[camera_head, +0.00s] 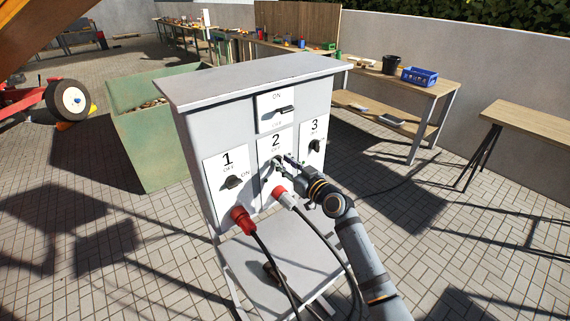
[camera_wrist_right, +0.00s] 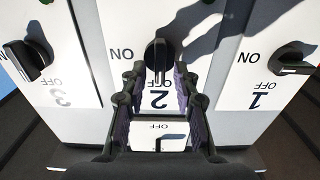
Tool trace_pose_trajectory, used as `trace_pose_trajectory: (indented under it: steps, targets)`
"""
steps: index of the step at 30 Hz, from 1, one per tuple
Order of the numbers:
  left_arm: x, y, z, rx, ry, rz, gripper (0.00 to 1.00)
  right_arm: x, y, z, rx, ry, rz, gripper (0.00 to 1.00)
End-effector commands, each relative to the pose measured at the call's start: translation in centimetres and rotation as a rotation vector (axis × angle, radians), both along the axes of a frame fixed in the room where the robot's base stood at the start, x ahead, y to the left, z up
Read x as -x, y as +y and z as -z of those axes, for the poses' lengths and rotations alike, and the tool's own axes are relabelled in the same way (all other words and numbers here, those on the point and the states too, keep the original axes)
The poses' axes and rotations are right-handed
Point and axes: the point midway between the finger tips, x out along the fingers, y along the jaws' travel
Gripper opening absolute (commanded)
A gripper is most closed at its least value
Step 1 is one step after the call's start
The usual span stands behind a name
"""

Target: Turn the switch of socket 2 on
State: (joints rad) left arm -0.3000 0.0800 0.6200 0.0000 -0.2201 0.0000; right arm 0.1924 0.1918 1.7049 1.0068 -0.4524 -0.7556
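The grey socket cabinet (camera_head: 252,78) carries panels 1, 2 and 3. The black knob of socket 2 (camera_wrist_right: 158,57) stands upright in the right wrist view, its bar in line with the number 2 (camera_wrist_right: 158,98); the ON label (camera_wrist_right: 122,55) is to its left there. My right gripper (camera_head: 279,161) is at panel 2 in the head view, its fingers covering most of the knob. In the wrist view my right gripper (camera_wrist_right: 158,77) has its fingers apart, with the knob centred between the tips; contact cannot be told. My left gripper is not in view.
Switch 1 (camera_head: 232,182) and switch 3 (camera_head: 316,145) flank panel 2. A red plug (camera_head: 242,219) and a pale red-tipped plug (camera_head: 285,197) sit below, with hanging cables. The main ON/OFF switch (camera_head: 286,109) is above. A green bin (camera_head: 130,120) stands behind left.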

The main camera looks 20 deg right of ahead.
Motion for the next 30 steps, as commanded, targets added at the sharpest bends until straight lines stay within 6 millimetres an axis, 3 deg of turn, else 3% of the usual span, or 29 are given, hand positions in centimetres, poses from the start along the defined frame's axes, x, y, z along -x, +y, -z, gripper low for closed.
trace_pose_trajectory:
  steps: [1, 6, 20, 30]
  targets:
    - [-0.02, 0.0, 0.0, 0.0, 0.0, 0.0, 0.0, 0.01, -0.01, 0.0, 0.0, 0.0, 0.0, 0.19]
    - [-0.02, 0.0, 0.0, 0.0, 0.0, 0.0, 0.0, 0.03, -0.01, 0.0, 0.0, 0.0, 0.0, 0.0]
    - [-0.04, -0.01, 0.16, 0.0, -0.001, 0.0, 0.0, 0.01, -0.09, 0.06, -0.055, 0.02, 0.0, 0.0]
    - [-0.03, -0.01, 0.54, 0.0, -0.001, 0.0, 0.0, -0.1, -0.38, 0.14, -0.298, 0.108, 0.001, 0.0]
